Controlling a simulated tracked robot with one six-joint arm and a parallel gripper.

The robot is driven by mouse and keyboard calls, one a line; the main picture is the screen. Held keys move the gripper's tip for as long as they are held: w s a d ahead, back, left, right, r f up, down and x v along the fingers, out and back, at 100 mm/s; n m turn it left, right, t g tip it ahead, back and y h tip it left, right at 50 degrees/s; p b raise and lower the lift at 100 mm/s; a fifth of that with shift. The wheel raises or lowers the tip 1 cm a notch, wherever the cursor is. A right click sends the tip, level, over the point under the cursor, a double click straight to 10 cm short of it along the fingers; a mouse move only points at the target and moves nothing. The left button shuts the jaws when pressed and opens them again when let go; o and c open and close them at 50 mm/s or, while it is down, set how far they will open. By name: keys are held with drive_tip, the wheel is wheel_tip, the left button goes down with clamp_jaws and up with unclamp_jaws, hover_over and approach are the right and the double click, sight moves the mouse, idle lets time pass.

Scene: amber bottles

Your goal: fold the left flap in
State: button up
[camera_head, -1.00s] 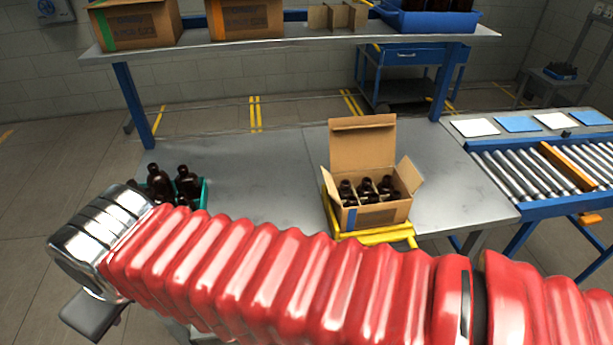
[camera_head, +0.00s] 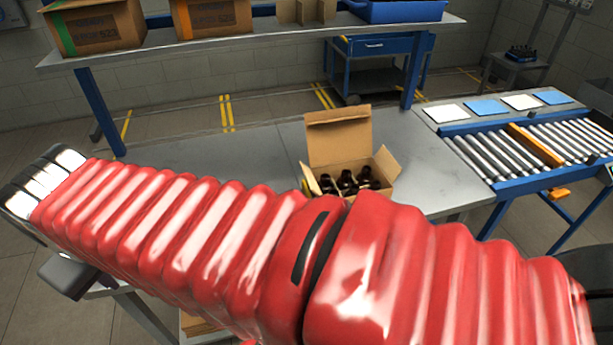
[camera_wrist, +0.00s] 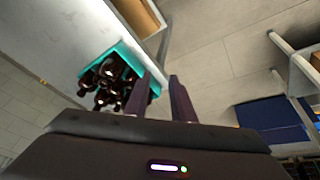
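The open cardboard box (camera_head: 376,186) stands on the grey table, with several dark bottles (camera_head: 348,181) inside. Its back flap (camera_head: 338,137) stands upright and its right flap (camera_head: 386,165) leans outward. The left flap (camera_head: 309,178) shows as a narrow strip at the box's left edge, angled outward. My red arm hides the front of the box. My gripper (camera_wrist: 161,78) is open and empty in the wrist view, far to the left of the box and not touching it. Its fingers are out of sight in the head view.
A teal crate (camera_wrist: 128,53) of amber bottles lies beyond my fingers in the wrist view. A shelf (camera_head: 270,38) with cartons (camera_head: 95,25) and a blue bin (camera_head: 395,11) spans the back. A roller conveyor (camera_head: 540,145) is at right. Table left of the box is clear.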

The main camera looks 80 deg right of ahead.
drive_tip(key=d+m+g+h, duration=0.2)
drive_tip(key=d+m+g, duration=0.1)
drive_tip(key=d, duration=0.8)
drive_tip(key=m+g, duration=0.7)
approach(307, 175)
drive_tip(key=v, duration=0.4)
drive_tip(key=shift+d+f, duration=0.1)
drive_tip(key=shift+f, duration=0.15)
drive_tip(key=x, duration=1.3)
drive_tip(key=shift+s+f, duration=0.25)
drive_tip(key=shift+f, duration=0.1)
drive_tip(key=shift+c, duration=0.3)
clamp_jaws()
